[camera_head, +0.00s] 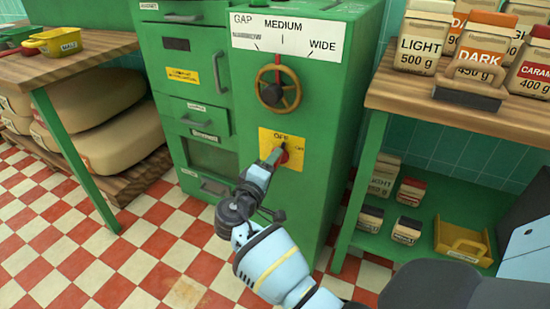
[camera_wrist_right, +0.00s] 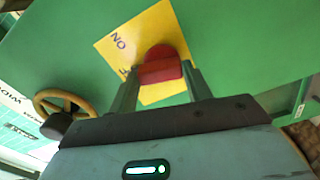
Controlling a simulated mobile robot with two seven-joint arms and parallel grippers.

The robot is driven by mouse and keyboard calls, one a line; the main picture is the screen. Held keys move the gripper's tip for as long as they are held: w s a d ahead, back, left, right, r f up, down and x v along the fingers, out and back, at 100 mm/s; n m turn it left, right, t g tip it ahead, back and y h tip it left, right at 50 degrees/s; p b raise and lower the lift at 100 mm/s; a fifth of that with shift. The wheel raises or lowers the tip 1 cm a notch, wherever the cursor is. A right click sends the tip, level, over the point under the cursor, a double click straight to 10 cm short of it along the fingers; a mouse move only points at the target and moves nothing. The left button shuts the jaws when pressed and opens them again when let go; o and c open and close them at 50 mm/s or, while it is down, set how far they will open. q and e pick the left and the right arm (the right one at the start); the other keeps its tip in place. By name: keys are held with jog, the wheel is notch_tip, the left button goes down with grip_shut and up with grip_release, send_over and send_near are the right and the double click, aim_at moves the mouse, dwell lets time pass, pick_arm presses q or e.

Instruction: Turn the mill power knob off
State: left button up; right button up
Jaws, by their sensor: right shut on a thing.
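The red power knob (camera_head: 284,157) sits on a yellow plate (camera_head: 294,165) low on the front of the green mill (camera_head: 325,130). The plate reads OFF at its top and has a smaller marking at its right. My right gripper (camera_head: 275,157) is at the knob and partly covers it. In the right wrist view, the gripper (camera_wrist_right: 159,78) has one finger on each side of the red knob (camera_wrist_right: 162,66), shut on it, with the yellow plate (camera_wrist_right: 125,43) behind. Which mark the knob points to I cannot tell. My left gripper is not in view.
A gap handwheel (camera_head: 278,89) is on the mill above the knob. A wooden shelf (camera_head: 440,108) with labelled bags stands at the right, and a wooden table (camera_head: 60,70) at the left. The checkered floor (camera_head: 150,250) in front is clear.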

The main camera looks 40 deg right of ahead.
jog(key=n+p, duration=0.1)
jog(key=n, duration=0.1)
jog(key=shift+n+p, duration=0.3)
jog(key=shift+n, duration=0.1)
jog(key=shift+f, duration=0.1)
dwell(0.3)
jog(key=o, duration=1)
jog(key=shift+a, duration=0.1)
jog(key=p+v, duration=0.1)
jog(key=v, duration=0.6)
jog(key=shift+s+a, duration=0.15)
jog(key=shift+a, duration=0.2)
